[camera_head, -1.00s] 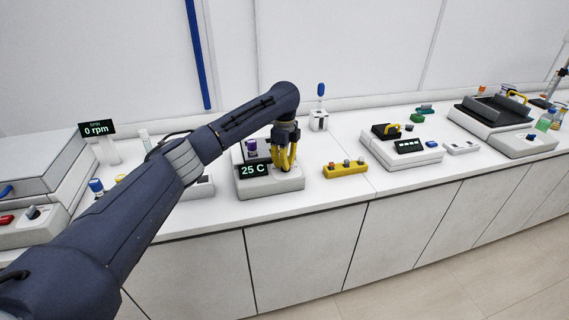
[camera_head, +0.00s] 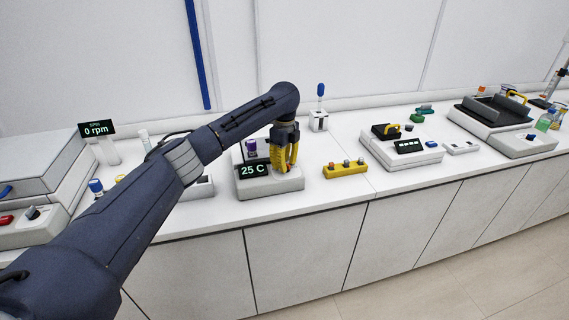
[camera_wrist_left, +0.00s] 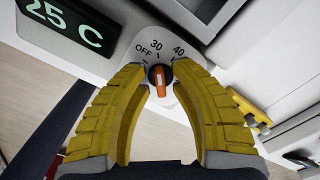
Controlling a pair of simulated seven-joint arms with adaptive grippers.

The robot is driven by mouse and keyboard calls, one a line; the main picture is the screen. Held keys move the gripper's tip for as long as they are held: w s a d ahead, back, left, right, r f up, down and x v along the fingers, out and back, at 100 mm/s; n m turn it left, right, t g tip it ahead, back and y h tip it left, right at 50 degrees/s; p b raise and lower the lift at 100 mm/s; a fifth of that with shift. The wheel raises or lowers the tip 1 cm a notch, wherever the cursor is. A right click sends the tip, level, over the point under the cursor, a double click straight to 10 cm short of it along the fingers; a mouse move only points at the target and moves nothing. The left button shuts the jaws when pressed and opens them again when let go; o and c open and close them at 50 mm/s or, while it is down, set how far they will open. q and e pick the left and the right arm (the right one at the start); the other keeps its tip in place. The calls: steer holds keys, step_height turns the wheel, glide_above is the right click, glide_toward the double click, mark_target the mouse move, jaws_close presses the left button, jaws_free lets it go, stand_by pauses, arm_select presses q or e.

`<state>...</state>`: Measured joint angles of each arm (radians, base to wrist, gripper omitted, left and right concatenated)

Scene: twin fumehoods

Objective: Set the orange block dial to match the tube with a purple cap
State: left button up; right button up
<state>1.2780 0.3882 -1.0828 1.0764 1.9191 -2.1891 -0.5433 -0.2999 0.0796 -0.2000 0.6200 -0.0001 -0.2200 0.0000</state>
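The block heater (camera_head: 287,184) stands on the bench with a "25 C" display (camera_head: 254,170), also in the wrist view (camera_wrist_left: 62,22). A purple-capped tube (camera_head: 251,146) stands upright at its back left. The orange dial (camera_wrist_left: 160,76) shows in the wrist view below the marks OFF, 30 and 40; its exact setting is hard to read. My left gripper (camera_head: 285,168) points down over the dial. Its yellow fingertips (camera_wrist_left: 161,72) stand either side of the knob, with a small gap visible to the orange handle. My right gripper is not in view.
A white holder with a blue-topped item (camera_head: 320,118) stands behind. Other bench devices (camera_head: 405,150) are right.

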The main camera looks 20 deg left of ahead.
arm_select(q)
steer(key=shift+o, duration=0.6)
steer(key=shift+r, duration=0.1)
step_height(320, 180, up, 12)
stand_by(0.4)
